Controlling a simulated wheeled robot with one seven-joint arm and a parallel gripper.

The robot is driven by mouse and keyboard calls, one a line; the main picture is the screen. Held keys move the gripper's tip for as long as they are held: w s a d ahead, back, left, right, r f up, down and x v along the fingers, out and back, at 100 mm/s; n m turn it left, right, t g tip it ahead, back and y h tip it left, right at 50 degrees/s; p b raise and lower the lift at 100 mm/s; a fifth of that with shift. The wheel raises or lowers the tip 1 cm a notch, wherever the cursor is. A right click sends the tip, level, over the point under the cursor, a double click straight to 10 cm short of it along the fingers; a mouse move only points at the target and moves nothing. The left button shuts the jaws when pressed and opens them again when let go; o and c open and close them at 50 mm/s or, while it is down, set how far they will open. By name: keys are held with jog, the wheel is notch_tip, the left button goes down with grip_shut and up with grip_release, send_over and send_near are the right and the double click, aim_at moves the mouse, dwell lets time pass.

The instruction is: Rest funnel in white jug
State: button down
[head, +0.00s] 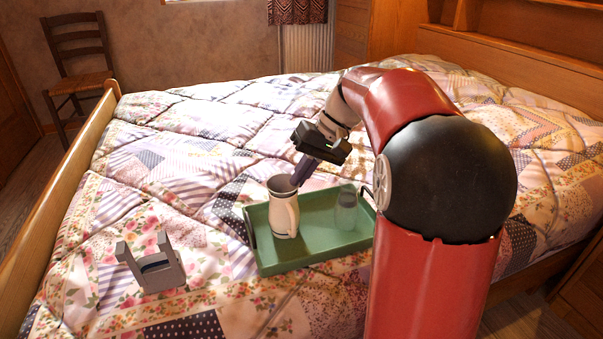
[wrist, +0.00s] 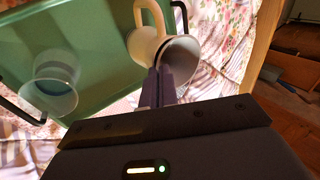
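The white jug (head: 284,215), cream in colour, stands upright on the green tray. It also shows at the top middle of the wrist view (wrist: 143,46), with its handle towards the top. A grey round opening at the jug's mouth looks like the funnel (wrist: 180,62); its lower part is hidden inside the jug. My gripper (head: 298,180) points down at the mouth from above right. In the wrist view its purple fingers (wrist: 158,90) are close together at the near edge of the grey rim and seem to pinch it.
The green tray (head: 262,258) lies on a quilted bed. A clear cup (head: 346,212) with a dark handle stands on the tray right of the jug. A grey stand (head: 155,268) with two uprights sits left of the tray. The quilt behind the tray is clear.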

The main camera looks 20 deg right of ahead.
jog(key=c, duration=1.6)
grip_release()
jog(key=p+v, duration=0.1)
jog(key=v, duration=0.6)
jog(key=shift+d+r+p, duration=0.2)
jog(key=shift+r+p, duration=0.1)
jog(key=shift+p, duration=0.1)
jog(key=s+a+f+t+h+p, duration=0.2)
jog(key=s+a+h, duration=0.1)
jog(key=s, duration=0.7)
jog(key=s+a+f+t+h+p, duration=0.2)
jog(key=s+a, duration=0.3)
jog(key=s, duration=0.6)
jog(key=shift+s+f+t+h+p, duration=0.25)
jog(key=shift+f+t+h+p, duration=0.2)
jog(key=shift+h, duration=0.15)
